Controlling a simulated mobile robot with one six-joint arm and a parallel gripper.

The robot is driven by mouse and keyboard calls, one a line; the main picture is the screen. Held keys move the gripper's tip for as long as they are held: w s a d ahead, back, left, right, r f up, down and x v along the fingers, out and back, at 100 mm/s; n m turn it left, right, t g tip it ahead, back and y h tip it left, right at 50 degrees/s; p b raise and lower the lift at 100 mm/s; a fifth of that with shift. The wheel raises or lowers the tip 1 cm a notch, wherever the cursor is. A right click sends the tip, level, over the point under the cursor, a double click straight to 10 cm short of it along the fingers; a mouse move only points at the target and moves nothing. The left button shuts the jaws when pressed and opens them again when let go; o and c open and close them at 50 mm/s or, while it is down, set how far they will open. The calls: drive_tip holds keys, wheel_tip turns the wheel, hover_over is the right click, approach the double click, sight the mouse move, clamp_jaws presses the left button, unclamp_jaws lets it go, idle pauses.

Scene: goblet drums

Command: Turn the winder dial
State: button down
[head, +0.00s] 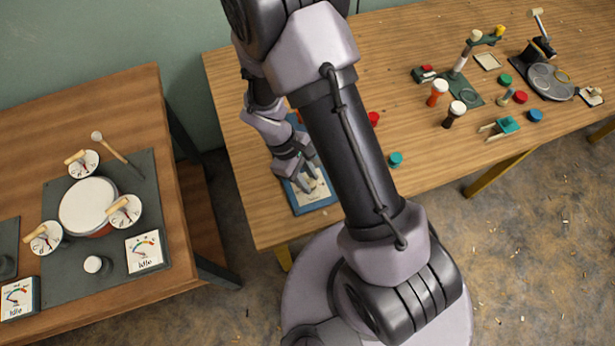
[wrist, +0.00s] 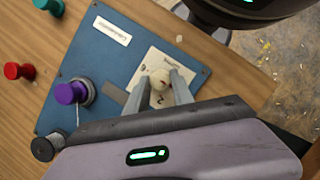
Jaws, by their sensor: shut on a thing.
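A blue board (wrist: 112,62) lies at the edge of the wooden table; part of it also shows in the head view (head: 297,201). On it is a pale plate with numbers (wrist: 151,59), and a small cream dial knob (wrist: 159,82) stands on this plate. My gripper (wrist: 158,88) is shut on the knob, one finger on each side. In the head view my gripper (head: 312,180) is low over the board, and the knob cannot be made out there. A purple-topped spool (wrist: 70,93) with a thin line stands on the board.
A black cylinder (wrist: 45,148), a red peg (wrist: 18,71) and a teal peg (wrist: 47,74) stand near the board. A left table (head: 120,100) holds a drum (head: 87,205) and several dials. The right table's far side holds many small parts.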

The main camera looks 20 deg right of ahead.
drive_tip(key=shift+m, duration=0.3)
drive_tip(key=m, duration=0.2)
drive_tip(key=m+y, duration=0.1)
drive_tip(key=m, duration=0.1)
drive_tip(key=m+g+y+p, duration=0.1)
drive_tip(key=shift+w+d+m, duration=0.15)
drive_tip(key=shift+d+m, duration=0.1)
drive_tip(key=shift+m, duration=0.15)
drive_tip(key=m+y, duration=0.2)
drive_tip(key=m, duration=0.3)
drive_tip(key=shift+d, duration=0.15)
drive_tip(key=shift+m, duration=0.3)
drive_tip(key=c, duration=1.1)
unclamp_jaws()
drive_tip(key=p+v, duration=0.5)
drive_tip(key=v, duration=1.2)
drive_tip(key=shift+d, duration=0.3)
drive_tip(key=shift+w+r, duration=0.1)
drive_tip(key=shift+r, duration=0.05)
